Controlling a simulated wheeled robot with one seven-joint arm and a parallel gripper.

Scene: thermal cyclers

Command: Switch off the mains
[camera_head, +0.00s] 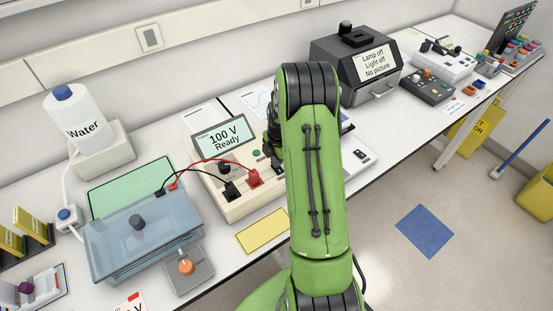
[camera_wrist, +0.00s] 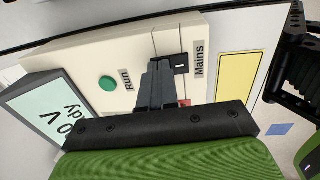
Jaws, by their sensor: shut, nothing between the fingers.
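The cream power supply (camera_head: 238,196) stands on the bench, its screen (camera_head: 223,136) reading "100 V Ready". In the wrist view its front panel (camera_wrist: 105,55) shows a green button marked "Run" (camera_wrist: 107,83) and a small black switch (camera_wrist: 181,63) beside the word "Mains" (camera_wrist: 200,64). My gripper (camera_wrist: 158,68) is shut and empty, its tips over the panel between "Run" and the mains switch, very close to the switch. I cannot tell whether they touch. In the head view my green arm hides the mains switch and most of the gripper.
Black and red leads (camera_head: 205,162) run from the supply to a blue-lidded tank (camera_head: 140,232) on its left. A yellow card (camera_head: 262,232) lies in front. A dark imaging box (camera_head: 355,62) stands to the right. A red plug (camera_wrist: 185,103) shows beside my fingers.

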